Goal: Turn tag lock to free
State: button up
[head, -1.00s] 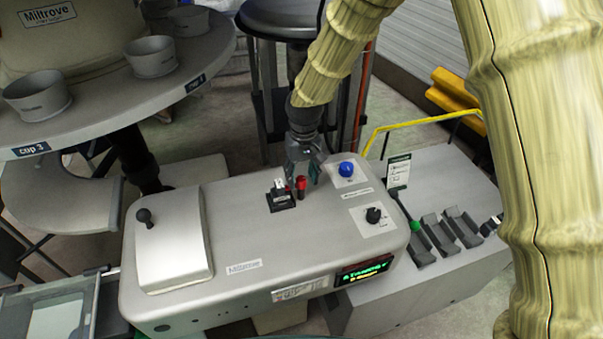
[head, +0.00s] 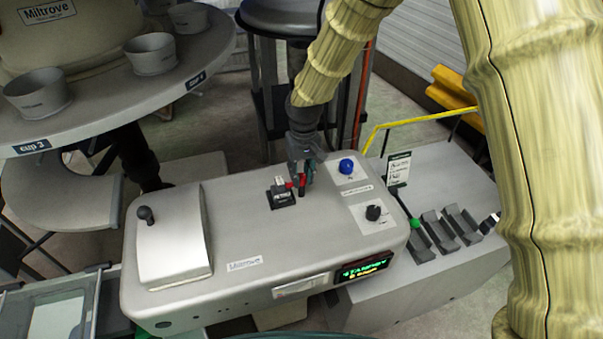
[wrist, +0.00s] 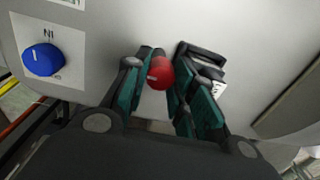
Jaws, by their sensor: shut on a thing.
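A small red-topped knob (wrist: 160,72) stands on the top of the grey machine (head: 235,235). My gripper (wrist: 155,95) has its teal-padded fingers on both sides of the knob and is shut on it. In the head view my gripper (head: 303,178) reaches down from the back, and the red part (head: 291,184) shows only partly beside its fingers. Just left of it in the head view is a black block with a white tag (head: 281,193). The block also shows close to the right finger in the wrist view (wrist: 203,65). I cannot read the tag.
A blue knob (head: 347,166) and a black knob (head: 373,213) sit on white labels to the right. A lit display (head: 363,270) is on the front face. A raised cover with a black ball handle (head: 145,213) is on the left. Grey holders (head: 440,232) stand at right.

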jog(key=n, duration=0.8)
jog(key=shift+n, duration=0.3)
jog(key=n+p, duration=0.1)
jog(key=n, duration=0.3)
jog(key=shift+r+n, duration=0.1)
jog(key=shift+n, duration=0.2)
jog(key=n, duration=0.4)
jog(key=shift+w+h, duration=0.1)
jog(key=shift+h, duration=0.2)
jog(key=shift+n+p, duration=0.3)
jog(key=o, duration=1.1)
jog(key=shift+c, duration=0.2)
